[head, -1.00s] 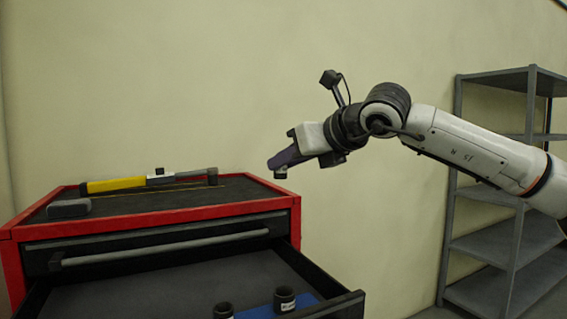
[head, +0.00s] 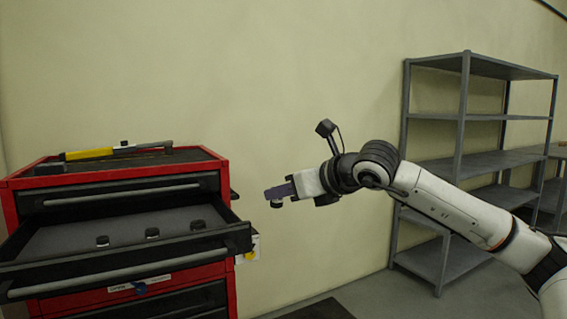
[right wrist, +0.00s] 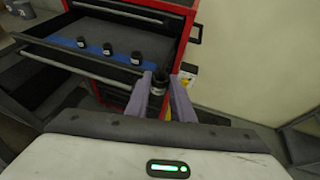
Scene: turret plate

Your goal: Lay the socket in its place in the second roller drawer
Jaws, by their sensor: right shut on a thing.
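My right gripper (head: 278,195) is shut on a small dark socket (head: 276,203), held in the air to the right of the red roller cabinet (head: 232,290). In the right wrist view the socket (right wrist: 158,84) sits between the two purple fingers (right wrist: 157,98). The second drawer (head: 70,243) is pulled out. Several similar dark sockets (head: 152,233) stand in a row in it; in the right wrist view they stand on a blue strip (right wrist: 85,48). The left gripper is not in view.
A yellow-handled tool (head: 90,153) lies on the cabinet top. A grey shelf unit (head: 470,110) stands at the right by the wall. A dark mat (head: 325,310) lies on the floor. The air between cabinet and shelves is clear apart from my arm.

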